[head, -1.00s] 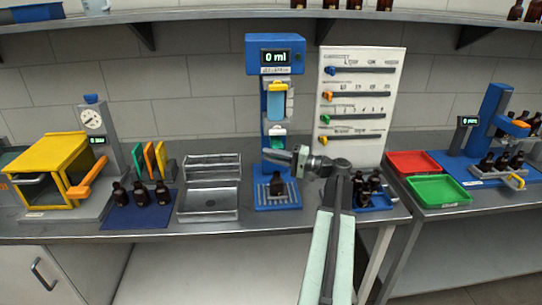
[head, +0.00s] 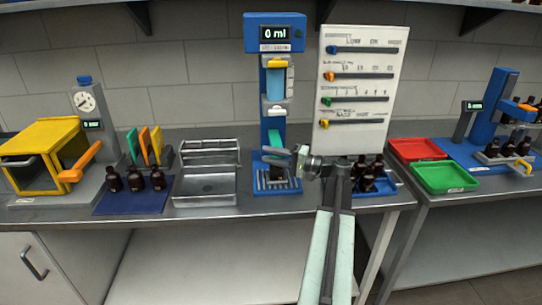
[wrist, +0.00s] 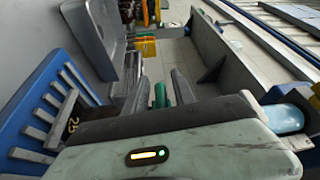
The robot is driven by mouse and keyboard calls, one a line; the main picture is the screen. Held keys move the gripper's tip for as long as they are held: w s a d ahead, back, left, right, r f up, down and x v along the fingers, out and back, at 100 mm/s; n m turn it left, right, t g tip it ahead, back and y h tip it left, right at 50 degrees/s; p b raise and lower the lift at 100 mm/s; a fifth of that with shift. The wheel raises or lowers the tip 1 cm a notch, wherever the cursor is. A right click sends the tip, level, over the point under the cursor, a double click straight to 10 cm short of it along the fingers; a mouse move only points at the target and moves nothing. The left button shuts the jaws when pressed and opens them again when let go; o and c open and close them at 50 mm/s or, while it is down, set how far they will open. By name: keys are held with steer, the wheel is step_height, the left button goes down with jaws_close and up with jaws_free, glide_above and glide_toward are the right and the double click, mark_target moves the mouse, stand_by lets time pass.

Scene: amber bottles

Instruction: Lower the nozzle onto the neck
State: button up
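The blue filling machine (head: 273,33) reads 0 ml. A green part (head: 275,138), likely the nozzle or its handle, hangs on its column below a white block (head: 276,110). A dark bottle (head: 276,172) stands on the blue grated base beneath; its neck is hard to see behind my gripper (head: 274,155). The bottle, marked 25, also shows in part in the wrist view (wrist: 72,123). In the wrist view my fingers (wrist: 158,85) are apart, with a green piece (wrist: 160,95) seen between them. No clear contact shows. Whether the nozzle touches the neck is hidden.
A white slider panel (head: 360,85) stands right of the machine. Several bottles on a blue tray (head: 384,187) are close right of my arm. A metal tray (head: 205,188) is to the left, with bottles on a blue mat (head: 110,208) beyond.

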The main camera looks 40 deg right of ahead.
steer(key=v, duration=0.7)
steer(key=shift+s+d, duration=0.2)
steer(key=shift+s, duration=0.15)
